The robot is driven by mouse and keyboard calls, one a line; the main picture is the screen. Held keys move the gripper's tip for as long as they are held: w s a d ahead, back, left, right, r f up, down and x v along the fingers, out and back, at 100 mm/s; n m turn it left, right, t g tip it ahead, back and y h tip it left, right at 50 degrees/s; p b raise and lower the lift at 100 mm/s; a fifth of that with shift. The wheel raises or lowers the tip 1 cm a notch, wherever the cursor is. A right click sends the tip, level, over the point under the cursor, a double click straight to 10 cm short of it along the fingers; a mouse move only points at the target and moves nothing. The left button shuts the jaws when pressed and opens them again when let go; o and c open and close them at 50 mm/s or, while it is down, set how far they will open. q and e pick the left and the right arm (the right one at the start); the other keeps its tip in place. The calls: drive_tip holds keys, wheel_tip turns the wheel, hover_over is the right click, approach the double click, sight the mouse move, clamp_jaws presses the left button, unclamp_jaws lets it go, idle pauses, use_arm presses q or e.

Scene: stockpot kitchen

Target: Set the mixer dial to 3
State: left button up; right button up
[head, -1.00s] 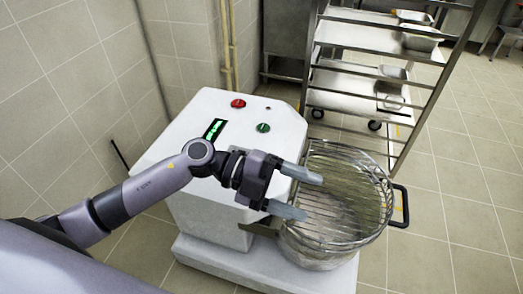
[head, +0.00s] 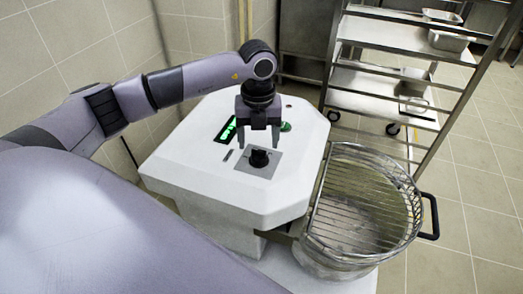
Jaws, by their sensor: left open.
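The white floor mixer (head: 185,165) stands in the middle of the head view. Its black dial (head: 259,158) sits on a grey square plate on the top face. My left gripper (head: 258,143) points down just above the dial, its two fingers apart and nothing seen between them. I cannot tell whether the fingertips touch the dial. The dial's setting is too small to read. A green-lit display (head: 226,130) and a green button (head: 286,127) are beside the gripper. My right gripper is not in view.
The mixer's wire-guarded steel bowl (head: 365,205) is at the right, with a black handle (head: 431,217) sticking out. A steel rack (head: 390,77) with trays stands behind. A tiled wall is at the left. Open floor lies to the right.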

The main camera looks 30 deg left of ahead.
sight(259, 150)
use_arm(q)
drive_tip(key=shift+f, duration=2.15)
drive_tip(key=shift+d, duration=0.1)
drive_tip(key=c, duration=1.1)
